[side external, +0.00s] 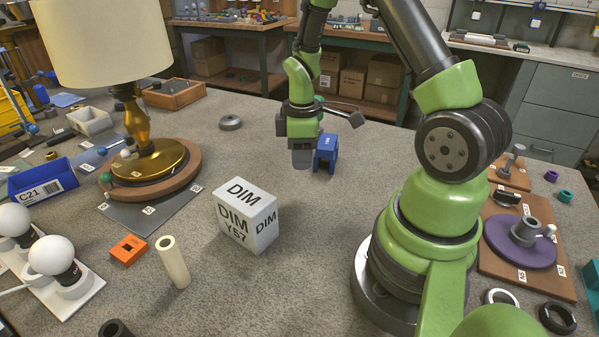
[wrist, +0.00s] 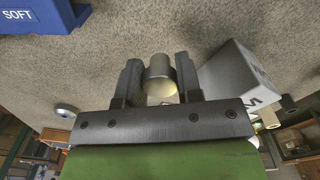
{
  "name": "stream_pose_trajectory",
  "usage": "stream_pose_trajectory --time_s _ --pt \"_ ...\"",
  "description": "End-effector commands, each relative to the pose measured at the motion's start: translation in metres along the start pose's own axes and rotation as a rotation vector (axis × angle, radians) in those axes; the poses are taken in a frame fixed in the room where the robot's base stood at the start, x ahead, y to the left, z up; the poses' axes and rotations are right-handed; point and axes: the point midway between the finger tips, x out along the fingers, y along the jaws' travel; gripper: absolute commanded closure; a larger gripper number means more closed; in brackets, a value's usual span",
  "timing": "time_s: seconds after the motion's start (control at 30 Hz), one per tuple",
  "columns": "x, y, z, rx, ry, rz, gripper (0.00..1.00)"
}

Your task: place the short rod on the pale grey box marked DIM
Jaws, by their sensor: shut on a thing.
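My gripper (side external: 302,152) is pointing down over the table, behind and to the right of the pale grey box marked DIM (side external: 240,226). In the wrist view its two fingers (wrist: 160,80) are closed on a short grey cylinder with a pale, lit end, the short rod (wrist: 159,72). In the side view the rod cannot be told apart from the grey fingers. The box stands on the table with its DIM top face bare. It also shows at the right in the wrist view (wrist: 232,82), apart from the fingers.
A blue block marked SOFT (wrist: 42,16) stands close to my gripper, also in the side view (side external: 328,152). A cream tube (side external: 173,262) and an orange block (side external: 128,250) stand left of the box. A lamp (side external: 150,165) stands behind left. Table between gripper and box is clear.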

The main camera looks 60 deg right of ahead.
Motion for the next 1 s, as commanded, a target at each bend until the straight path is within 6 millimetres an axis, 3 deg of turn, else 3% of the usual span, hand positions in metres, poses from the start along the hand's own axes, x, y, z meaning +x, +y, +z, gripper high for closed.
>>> stream_pose_trajectory --time_s 0.17,0.4,0.6,0.67,1.0 --pt "-0.029 -0.010 -0.022 -0.035 0.004 0.006 0.90" --pt "-0.083 -0.061 -0.080 -0.119 0.005 0.008 0.90" --pt "-0.111 -0.097 -0.100 -0.151 0.004 0.005 0.90" --pt "-0.110 -0.102 -0.102 -0.154 0.001 0.003 0.90" --pt "-0.059 -0.104 -0.102 -0.152 -0.001 0.001 0.90"
